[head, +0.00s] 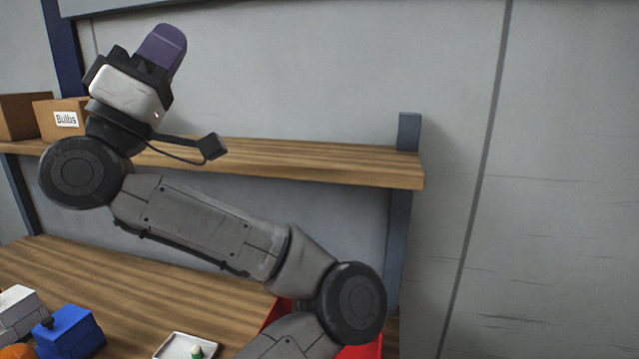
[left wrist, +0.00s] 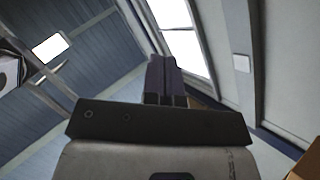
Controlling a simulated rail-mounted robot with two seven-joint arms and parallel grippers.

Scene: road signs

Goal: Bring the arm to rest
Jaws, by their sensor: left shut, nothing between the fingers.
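My left gripper (head: 164,46) is at the upper left of the head view, raised above the wooden shelf and pointing up. Its purple fingers are together with nothing between them. In the left wrist view the shut fingers (left wrist: 165,77) point up toward a ceiling and bright windows. My left arm (head: 200,220) crosses the head view from the lower middle to the upper left, in front of the shelf. My right gripper is not in view.
A wooden shelf (head: 330,160) holds a cardboard box labelled Bulbs (head: 62,119). On the wooden workbench (head: 110,285) below are a blue object (head: 70,335), a white tray (head: 175,347) and a red bin (head: 277,312), partly hidden by my arm. The wall at right is bare.

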